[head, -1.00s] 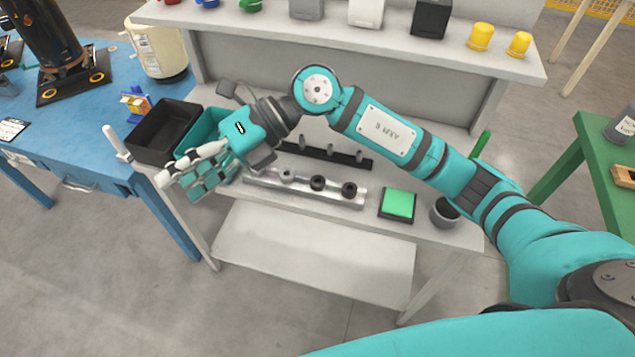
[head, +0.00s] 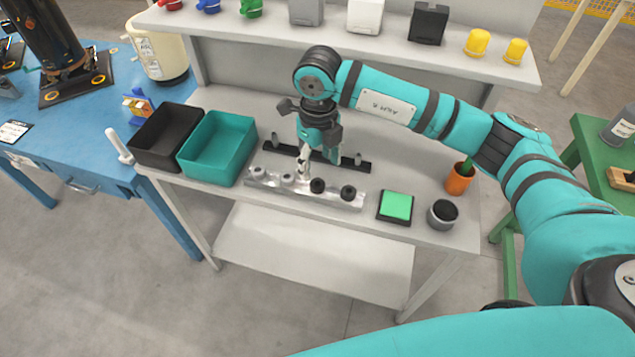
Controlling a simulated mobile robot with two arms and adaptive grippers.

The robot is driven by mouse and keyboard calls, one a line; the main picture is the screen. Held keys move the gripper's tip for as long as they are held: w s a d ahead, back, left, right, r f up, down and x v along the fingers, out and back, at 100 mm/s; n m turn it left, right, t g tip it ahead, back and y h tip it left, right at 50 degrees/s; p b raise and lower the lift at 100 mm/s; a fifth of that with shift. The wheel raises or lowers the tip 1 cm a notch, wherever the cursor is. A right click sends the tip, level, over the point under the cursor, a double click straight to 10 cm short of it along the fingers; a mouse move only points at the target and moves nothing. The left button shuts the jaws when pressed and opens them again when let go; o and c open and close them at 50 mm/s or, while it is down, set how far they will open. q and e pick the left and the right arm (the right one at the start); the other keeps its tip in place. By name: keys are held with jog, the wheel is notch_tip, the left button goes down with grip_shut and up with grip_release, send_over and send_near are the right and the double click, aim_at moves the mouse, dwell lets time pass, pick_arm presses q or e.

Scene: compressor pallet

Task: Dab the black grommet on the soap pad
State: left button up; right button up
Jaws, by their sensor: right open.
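A silver rail (head: 330,203) on the grey bench holds a row of grommets. Two black grommets stand at its right part, one nearer the middle (head: 318,186) and one near the right end (head: 348,193). The soap pad, a green square in a black frame (head: 396,207), lies right of the rail. My right gripper (head: 316,165) is open, points down and is over the rail's middle, close to the left black grommet. I see nothing in its fingers. I cannot tell whether a fingertip touches the rail. My left gripper is not in view.
Two pale grommets (head: 287,179) sit on the rail's left part. A black rack with pegs (head: 357,165) is just behind. A black bin (head: 165,150) and a teal bin (head: 212,170) stand left. A grey cup (head: 442,214) and an orange cup (head: 459,182) stand right.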

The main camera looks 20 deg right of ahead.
aim_at(317, 182)
notch_tip(317, 182, down, 2)
jog(key=shift+f, duration=0.2)
notch_tip(317, 182, down, 4)
jog(key=shift+w+a+f+p, duration=0.1)
jog(key=shift+w+p, duration=0.05)
jog(key=shift+p, duration=0.8)
jog(key=shift+f, duration=0.45)
jog(key=c, duration=1)
